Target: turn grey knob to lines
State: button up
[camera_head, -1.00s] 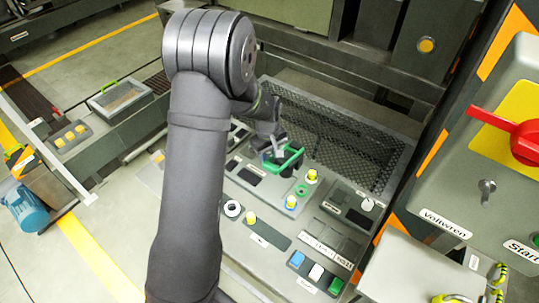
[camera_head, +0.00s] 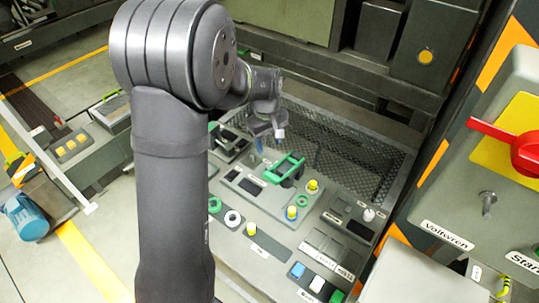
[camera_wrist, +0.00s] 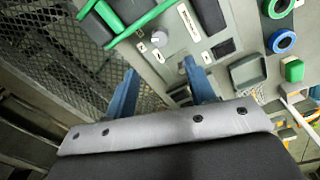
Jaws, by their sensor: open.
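A small pale grey round knob (camera_wrist: 159,38) sits on a grey panel in the wrist view, beside a green handle. It lies beyond the gap between my fingers and is not touched. I cannot pick out this same knob for certain in the head view, where my arm hides part of the console. A pale knob (camera_head: 368,214) stands at the right of the console there. My gripper (camera_head: 262,142) hangs above the console's back left part. In the wrist view its two blue fingers (camera_wrist: 165,88) are apart with nothing between them.
A green handle (camera_head: 284,169) stands up from the console close to my gripper. Yellow-topped buttons (camera_head: 291,212) and a white ring (camera_head: 233,218) are nearer the front. A black mesh tray (camera_head: 345,160) lies behind. A red lever (camera_head: 510,138) is at the right.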

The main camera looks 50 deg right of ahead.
notch_tip(320, 180, up, 6)
jog(key=shift+a+f, duration=0.1)
jog(key=shift+a, duration=0.05)
jog(key=shift+w, duration=0.1)
jog(key=n+g, duration=0.4)
send_near(269, 166)
jog(key=x, duration=0.9)
jog(key=c, duration=1)
